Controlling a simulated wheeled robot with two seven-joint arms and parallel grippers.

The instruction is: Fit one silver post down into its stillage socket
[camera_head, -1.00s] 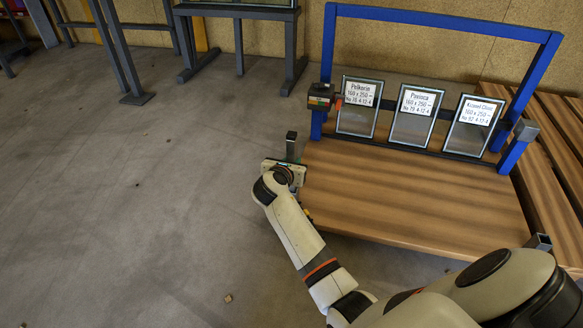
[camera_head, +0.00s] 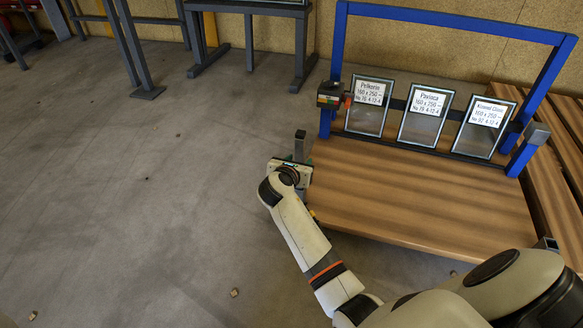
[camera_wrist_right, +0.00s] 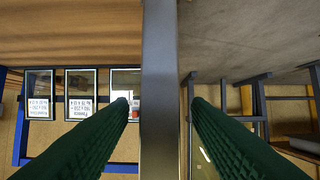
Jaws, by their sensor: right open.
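A grey-silver square post (camera_head: 300,144) stands at the left edge of the wooden stillage deck (camera_head: 420,190), its top showing above my right gripper (camera_head: 291,172). In the right wrist view the post (camera_wrist_right: 160,60) runs from top to bottom between the two dark green fingers of my right gripper (camera_wrist_right: 160,103). The fingers are open, with a gap visible on each side of the post. The post's lower end and any socket under it are hidden by my gripper and arm. A short grey square tube (camera_head: 546,243) shows at the deck's front right corner. My left gripper is out of view.
A blue frame (camera_head: 440,17) stands at the deck's back, with three labelled glass panes (camera_head: 422,115) leaning there. A small dark box (camera_head: 331,95) is at its left upright. Wooden boards (camera_head: 560,185) lie to the right. The floor (camera_head: 120,200) at left is mostly clear.

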